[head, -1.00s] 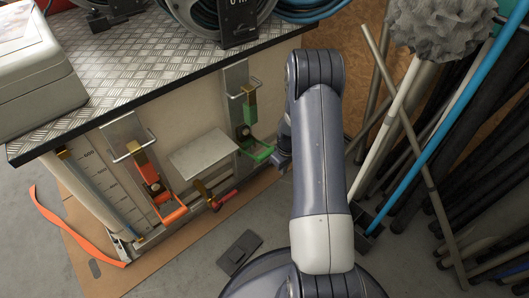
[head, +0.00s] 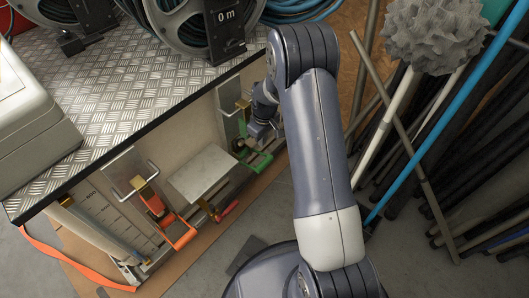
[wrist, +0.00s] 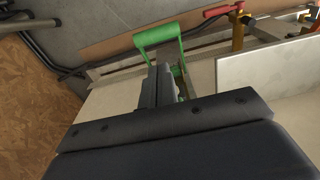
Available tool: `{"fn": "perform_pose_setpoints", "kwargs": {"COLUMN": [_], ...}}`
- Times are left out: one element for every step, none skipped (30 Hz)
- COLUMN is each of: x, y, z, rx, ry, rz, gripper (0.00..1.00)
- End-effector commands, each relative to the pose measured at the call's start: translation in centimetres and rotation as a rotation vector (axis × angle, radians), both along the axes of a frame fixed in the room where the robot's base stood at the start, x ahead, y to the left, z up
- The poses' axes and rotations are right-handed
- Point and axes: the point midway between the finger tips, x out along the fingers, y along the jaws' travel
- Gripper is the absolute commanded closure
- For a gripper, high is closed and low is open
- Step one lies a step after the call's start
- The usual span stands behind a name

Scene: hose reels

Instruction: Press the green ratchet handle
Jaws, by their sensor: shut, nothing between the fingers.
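The green ratchet handle (head: 259,163) sticks out low on the right part of the bench's front panel. In the wrist view, the green handle (wrist: 158,37) is a loop just beyond my fingertips, with part of its lower arm hidden behind them. My gripper (wrist: 160,76) is shut and empty, its fingers pointing toward the handle. In the head view, my gripper (head: 262,126) is beside the ratchet's metal strip, just above the green handle, and partly covers the ratchet. I cannot tell whether the fingers touch the handle.
An orange ratchet handle (head: 182,236) is on the left. A grey plate (head: 203,172) juts out between the two ratchets, with a red-handled valve (head: 229,208) below it. Hose reels (head: 205,25) stand on the bench top. Poles and pipes (head: 430,160) lean at right.

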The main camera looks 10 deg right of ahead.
Motion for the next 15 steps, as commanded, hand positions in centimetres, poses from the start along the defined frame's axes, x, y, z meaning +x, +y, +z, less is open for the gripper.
{"fn": "perform_pose_setpoints", "kwargs": {"x": [0.0,0.0,0.0,0.0,0.0,0.0,0.0,0.0,0.0,0.0,0.0,0.1,0.1,0.2,0.2], "y": [0.0,0.0,0.0,0.0,0.0,0.0,0.0,0.0,0.0,0.0,0.0,0.1,0.1,0.1,0.1], "z": [0.0,0.0,-0.1,-0.2,-0.3,-0.6,-1.0,-1.3,-1.9,-2.4,-3.0,-3.8,-4.4,-4.9,-5.7], "rx": [0.000,0.000,0.000,0.000,0.000,0.000,0.000,0.000,0.000,0.000,0.000,0.000,0.000,0.000,0.000], "ry": [0.000,0.000,0.000,0.000,0.000,0.001,0.001,0.002,0.003,0.004,0.004,0.004,0.002,0.004,0.004], "rz": [0.000,0.000,0.000,0.000,0.000,0.000,-0.001,-0.001,0.000,0.000,0.000,0.000,0.000,0.000,0.000], "gripper": [1.00,1.00,1.00,1.00,1.00,1.00,1.00,1.00,1.00,1.00,1.00,1.00,1.00,1.00,1.00]}}
